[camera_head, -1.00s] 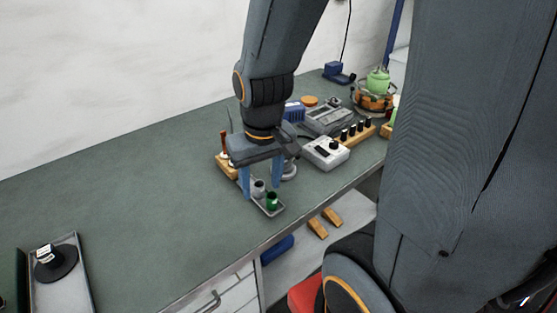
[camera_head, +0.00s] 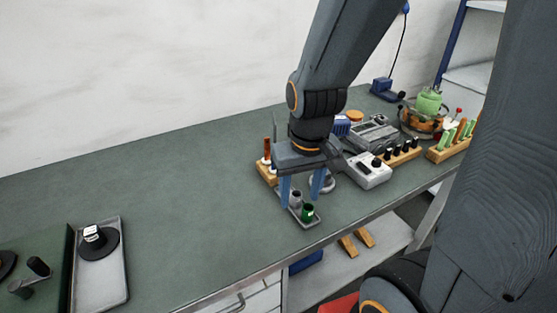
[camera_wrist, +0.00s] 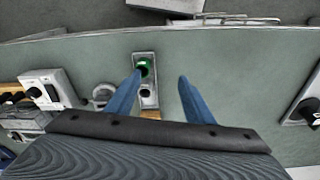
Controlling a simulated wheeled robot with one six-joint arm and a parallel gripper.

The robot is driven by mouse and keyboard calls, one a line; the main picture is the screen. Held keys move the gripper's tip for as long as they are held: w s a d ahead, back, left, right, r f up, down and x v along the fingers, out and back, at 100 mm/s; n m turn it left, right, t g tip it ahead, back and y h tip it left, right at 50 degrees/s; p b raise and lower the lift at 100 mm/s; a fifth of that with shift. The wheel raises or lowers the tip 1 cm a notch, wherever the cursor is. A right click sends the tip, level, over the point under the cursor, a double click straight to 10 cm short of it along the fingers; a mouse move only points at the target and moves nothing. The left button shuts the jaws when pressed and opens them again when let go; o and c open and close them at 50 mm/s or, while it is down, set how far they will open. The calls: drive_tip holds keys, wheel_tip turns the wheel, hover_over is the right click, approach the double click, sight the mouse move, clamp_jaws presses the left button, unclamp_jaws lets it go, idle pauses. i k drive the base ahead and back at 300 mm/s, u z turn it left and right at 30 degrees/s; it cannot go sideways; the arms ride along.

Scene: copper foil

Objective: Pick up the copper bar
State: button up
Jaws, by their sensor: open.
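I cannot pick out a copper bar for certain in either view. A small grey tray (camera_head: 314,221) with a green container (camera_head: 308,211) and a grey container (camera_head: 296,197) lies by the fingers. In the wrist view my gripper (camera_wrist: 160,76) shows the left fingertip overlapping the tray's edge, and the green container (camera_wrist: 143,66) close beside it. Bare bench shows between the fingers and to the right.
A wooden rack (camera_head: 266,175) with a brown-topped item stands behind the gripper. A white device (camera_head: 369,172), racks and a green-topped burner crowd the right. A tray (camera_head: 98,290) with a black round object (camera_head: 99,243) lies far left. The bench (camera_head: 190,210) between is clear.

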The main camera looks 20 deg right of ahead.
sight(266, 160)
drive_tip(key=u, duration=0.05)
drive_tip(key=k, duration=0.5)
drive_tip(key=u, duration=1.65)
drive_tip(key=k, duration=0.7)
drive_tip(key=z, duration=1.35)
drive_tip(key=i, duration=1)
